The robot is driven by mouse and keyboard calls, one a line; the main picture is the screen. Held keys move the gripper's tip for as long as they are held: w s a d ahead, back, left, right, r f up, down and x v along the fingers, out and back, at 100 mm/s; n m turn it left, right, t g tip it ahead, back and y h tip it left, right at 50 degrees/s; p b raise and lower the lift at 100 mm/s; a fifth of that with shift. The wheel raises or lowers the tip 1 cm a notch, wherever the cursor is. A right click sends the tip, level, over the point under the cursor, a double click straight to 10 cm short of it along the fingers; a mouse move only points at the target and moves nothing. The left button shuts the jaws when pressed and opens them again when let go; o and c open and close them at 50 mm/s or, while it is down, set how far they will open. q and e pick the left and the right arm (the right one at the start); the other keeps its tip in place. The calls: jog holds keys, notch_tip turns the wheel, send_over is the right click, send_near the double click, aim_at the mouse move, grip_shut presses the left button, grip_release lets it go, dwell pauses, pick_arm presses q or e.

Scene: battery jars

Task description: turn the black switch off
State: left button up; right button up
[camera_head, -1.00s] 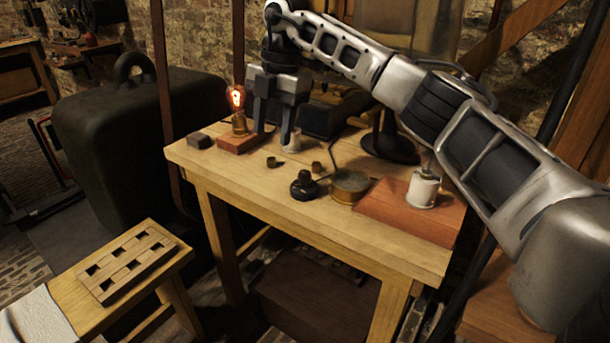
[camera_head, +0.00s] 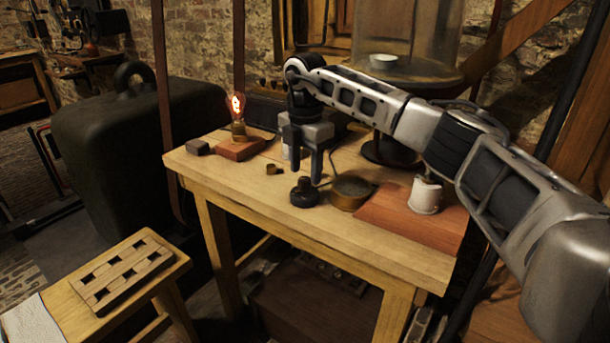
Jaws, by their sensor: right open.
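The round black switch (camera_head: 304,194) with a knob on top sits on the wooden table near its front edge. My right gripper (camera_head: 306,171) is open and empty, pointing down. In the picture its fingers hang just above and behind the switch's knob; I cannot tell whether they touch it. The bulb (camera_head: 237,108) on a reddish wooden base (camera_head: 240,149) glows orange at the table's left. My left gripper is not in view.
A brass dish (camera_head: 351,193) stands just right of the switch. A white jar (camera_head: 425,195) stands on a reddish board (camera_head: 395,219). A small brass piece (camera_head: 274,168) and a dark block (camera_head: 198,147) lie to the left. A glass dome (camera_head: 410,40) stands behind.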

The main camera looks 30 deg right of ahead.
jog(key=shift+f, duration=1.05)
jog(key=c, duration=1)
